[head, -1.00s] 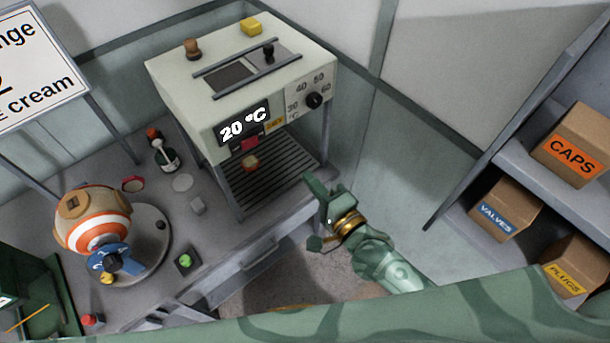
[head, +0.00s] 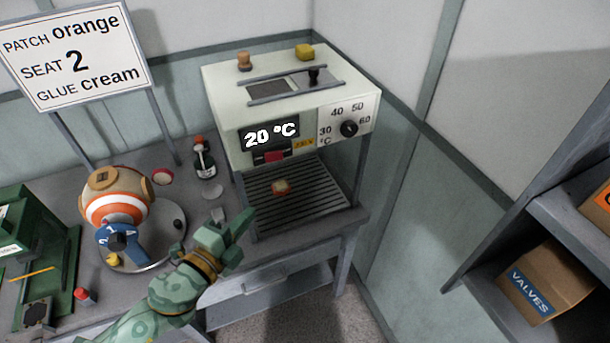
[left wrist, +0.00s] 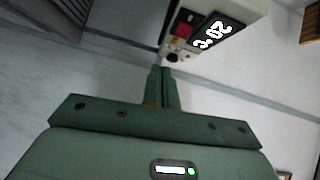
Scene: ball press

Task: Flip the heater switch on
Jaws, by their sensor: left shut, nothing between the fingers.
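The heater (head: 222,140) is a cream box on legs at the back of the bench, with a display reading 20 °C (head: 271,135). A red switch-like piece (head: 273,157) sits just under the display; its position is not clear. In the left wrist view the display (left wrist: 216,32) and red piece (left wrist: 183,30) show beyond the fingertips. My left gripper (head: 243,224) is shut and empty, in front of the heater, below and left of the red piece and apart from it. It also shows in the left wrist view (left wrist: 163,72). My right gripper is out of view.
A dial (head: 349,128) is on the heater's front right. A striped ball (head: 117,207) stands on a round plate at left. A shelf with a VALVES box (head: 545,282) is at right.

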